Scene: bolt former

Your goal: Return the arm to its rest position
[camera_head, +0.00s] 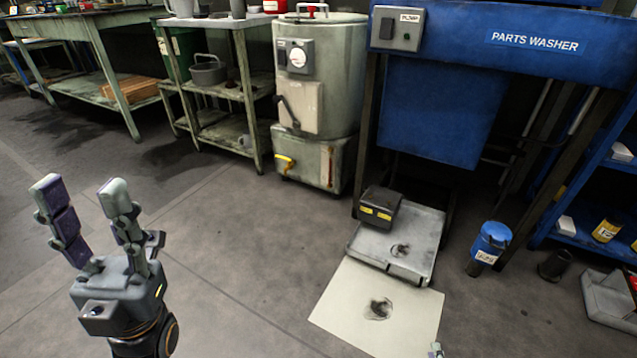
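My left gripper (80,186) stands at the lower left with its two fingers pointing up and spread apart. It is open, with nothing between the fingers and only floor close behind it. Of my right gripper, only a small fingertip (437,350) shows at the bottom edge, over the corner of a pale sheet (340,300). The rest of that gripper and its arm are out of the picture, so its opening cannot be seen.
A blue parts washer (440,105) stands at the back right, with a grey tray (425,235), a dark box (379,207) and a blue canister (490,243) near its foot. A grey-green cylindrical machine (335,75) stands left of it. The floor around my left gripper is clear.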

